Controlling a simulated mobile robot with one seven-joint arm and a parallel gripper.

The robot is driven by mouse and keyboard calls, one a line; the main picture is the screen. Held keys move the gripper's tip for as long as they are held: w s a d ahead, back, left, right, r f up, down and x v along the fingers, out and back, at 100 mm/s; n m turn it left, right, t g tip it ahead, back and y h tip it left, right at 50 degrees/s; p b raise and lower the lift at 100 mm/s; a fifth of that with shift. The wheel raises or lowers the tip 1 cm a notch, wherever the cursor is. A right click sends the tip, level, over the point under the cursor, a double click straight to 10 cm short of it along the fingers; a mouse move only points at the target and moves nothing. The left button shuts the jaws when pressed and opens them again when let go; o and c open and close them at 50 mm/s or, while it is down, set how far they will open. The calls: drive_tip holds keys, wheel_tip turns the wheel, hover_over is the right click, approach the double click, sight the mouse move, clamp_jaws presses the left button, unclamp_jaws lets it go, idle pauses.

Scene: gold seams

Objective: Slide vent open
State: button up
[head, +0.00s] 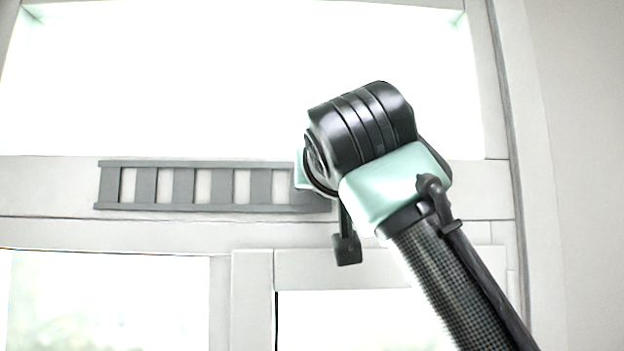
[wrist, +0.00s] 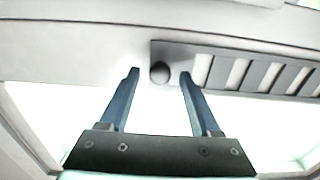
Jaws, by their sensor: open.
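The vent (head: 147,186) is a long grey slatted strip on the pale frame bar above the window panes in the head view. Pale gaps show between its grey slats. My arm hides its right end there. In the wrist view the vent (wrist: 238,75) runs off to the right and carries a round dark knob (wrist: 159,70) near its left end. My gripper (wrist: 160,74) is open, with one finger on each side of the knob. Gaps show between the knob and both fingers in this view. Contact in depth cannot be told.
A bright window pane (head: 230,80) fills the area above the vent in the head view. Lower panes (head: 105,300) sit in pale frames below it. A plain wall (head: 580,150) stands at the right. The frame bar left of the vent is bare.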

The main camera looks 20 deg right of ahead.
clamp_jaws()
idle(1.3)
drive_tip(key=shift+d, duration=0.1)
